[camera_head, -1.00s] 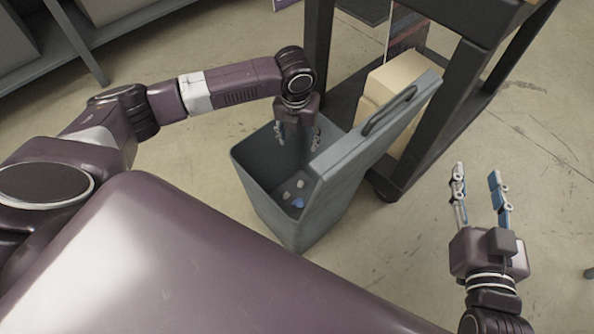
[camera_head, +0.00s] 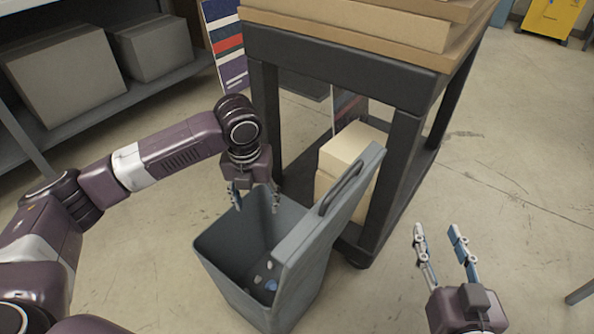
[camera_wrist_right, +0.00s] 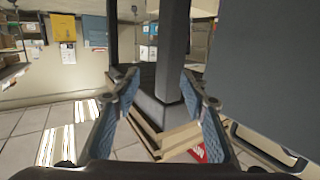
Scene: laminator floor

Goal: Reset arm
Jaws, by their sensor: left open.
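My left gripper (camera_head: 254,198) points down over the open mouth of a grey bin, its fingers apart with nothing seen between them. My right gripper (camera_head: 443,250) is at the lower right in the head view, fingers spread and pointing away from me, with bare floor beyond it. In the right wrist view its two blue-padded fingers (camera_wrist_right: 160,95) stand apart with nothing between them. The grey bin (camera_head: 228,275) stands on the floor with its lid (camera_head: 335,215) raised on the right side. A few small pale and blue bits (camera_head: 268,275) lie inside it.
A dark-framed table (camera_head: 340,75) with stacked boards (camera_head: 350,22) stands just behind the bin. Cardboard boxes (camera_head: 345,150) sit on its lower shelf. A shelf with grey boxes (camera_head: 65,72) is at the back left. Open floor (camera_head: 510,180) lies to the right.

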